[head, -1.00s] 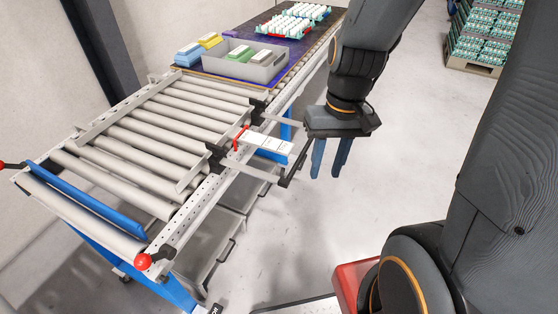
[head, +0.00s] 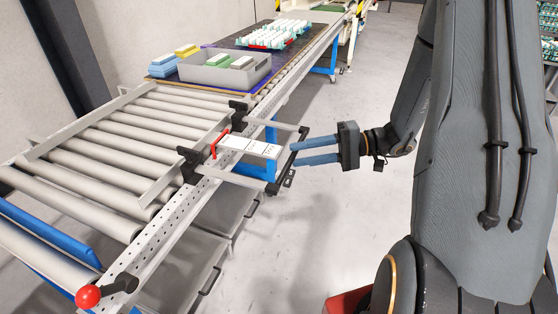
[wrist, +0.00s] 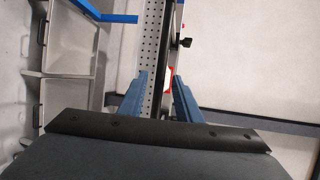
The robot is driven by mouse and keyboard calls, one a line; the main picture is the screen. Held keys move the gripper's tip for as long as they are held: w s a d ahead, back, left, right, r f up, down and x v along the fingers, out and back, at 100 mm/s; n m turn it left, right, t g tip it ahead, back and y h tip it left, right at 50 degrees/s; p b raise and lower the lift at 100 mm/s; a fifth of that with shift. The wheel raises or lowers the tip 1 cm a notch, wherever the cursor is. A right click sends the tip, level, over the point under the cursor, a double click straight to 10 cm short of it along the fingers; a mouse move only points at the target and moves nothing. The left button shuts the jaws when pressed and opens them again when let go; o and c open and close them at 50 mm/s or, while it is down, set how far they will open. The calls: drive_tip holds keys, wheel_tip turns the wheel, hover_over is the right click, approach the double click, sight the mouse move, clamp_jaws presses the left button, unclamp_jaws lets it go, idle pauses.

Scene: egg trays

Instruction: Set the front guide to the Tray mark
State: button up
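The front guide (head: 160,188) is a grey metal rail lying over the rollers on the near side of the conveyor. Black clamps hold it, and rods run out to a dark handle bar (head: 286,160). A white scale plate (head: 255,148) with small marks lies between the rods. A red pointer (head: 217,146) stands at its roller end; the marks are too small to read. My gripper (head: 294,153) points left with its blue fingertips at the handle bar; I cannot tell if they touch it. In the wrist view, the fingers (wrist: 160,85) are apart, with the red pointer (wrist: 168,80) showing between them.
A grey bin (head: 225,73) with green and white blocks stands behind the rollers. Egg trays (head: 270,38) sit farther back. A red knob (head: 88,296) juts out at the near corner. The floor right of the conveyor is clear.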

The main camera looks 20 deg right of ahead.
drive_tip(key=x, duration=0.6)
drive_tip(key=shift+a+p, duration=0.35)
drive_tip(key=shift+p, duration=0.1)
drive_tip(key=shift+f, duration=0.1)
drive_tip(key=shift+s+f, duration=0.1)
clamp_jaws()
